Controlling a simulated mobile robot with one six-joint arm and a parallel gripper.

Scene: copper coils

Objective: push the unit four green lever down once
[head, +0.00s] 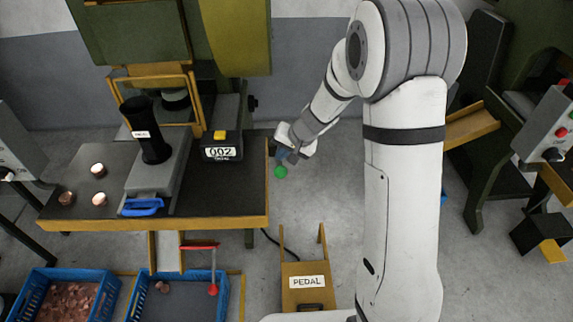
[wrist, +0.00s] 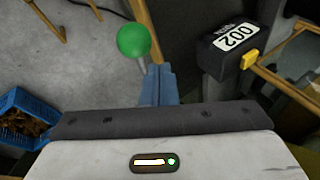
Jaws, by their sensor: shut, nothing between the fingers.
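The green ball knob of the lever (head: 281,172) is at the right side of the press table in the head view. It also shows in the wrist view (wrist: 133,40), with a short thin grey rod running from it toward my fingertips. My gripper (head: 287,157) is shut and empty, its blue fingers pressed together (wrist: 158,72). The fingertips are close beside the knob; I cannot tell whether they touch it. Most of the lever's rod is hidden behind the gripper. No unit number is readable on this machine.
A counter box reading 002 (head: 221,146) with a yellow button stands on the table (head: 240,200), left of my gripper. A PEDAL box (head: 308,297) stands on the floor below.

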